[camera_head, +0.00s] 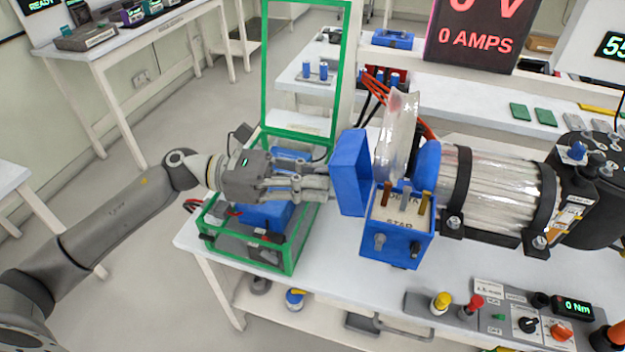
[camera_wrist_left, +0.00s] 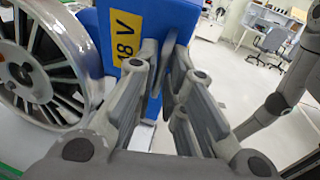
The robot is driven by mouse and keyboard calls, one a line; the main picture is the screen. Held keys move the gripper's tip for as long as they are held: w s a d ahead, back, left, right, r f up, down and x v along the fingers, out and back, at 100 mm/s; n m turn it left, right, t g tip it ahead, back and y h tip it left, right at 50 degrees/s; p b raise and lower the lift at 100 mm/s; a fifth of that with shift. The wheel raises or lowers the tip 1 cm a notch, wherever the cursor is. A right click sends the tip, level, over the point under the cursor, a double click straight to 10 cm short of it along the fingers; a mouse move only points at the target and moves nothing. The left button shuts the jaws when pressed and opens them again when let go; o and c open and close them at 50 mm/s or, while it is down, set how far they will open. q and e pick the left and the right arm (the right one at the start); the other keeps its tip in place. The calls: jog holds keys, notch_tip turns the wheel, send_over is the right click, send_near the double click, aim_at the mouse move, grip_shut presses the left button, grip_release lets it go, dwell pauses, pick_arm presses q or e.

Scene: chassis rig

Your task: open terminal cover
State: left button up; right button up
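The terminal cover (camera_head: 352,172) is a blue, open-sided box shape. It stands tilted at the left of the blue terminal box (camera_head: 397,245), whose three terminal posts (camera_head: 405,195) are exposed. My left gripper (camera_head: 328,183) reaches in from the left, its fingertips at the cover's left side. In the left wrist view, my left gripper (camera_wrist_left: 165,52) has its tips a little apart in front of a blue surface, probably the cover, with a yellow "18 V" label (camera_wrist_left: 129,35). Whether the fingers clamp it is not clear. My right gripper is not in view.
A green-framed case (camera_head: 295,250) with its lid raised stands below my left gripper. A control panel (camera_head: 500,318) lies at the front right.

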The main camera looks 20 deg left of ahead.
pick_arm(q)
jog(key=shift+o, duration=1.1)
jog(key=s+a, duration=0.2)
jog(key=a, duration=1)
jog(key=shift+r, duration=0.1)
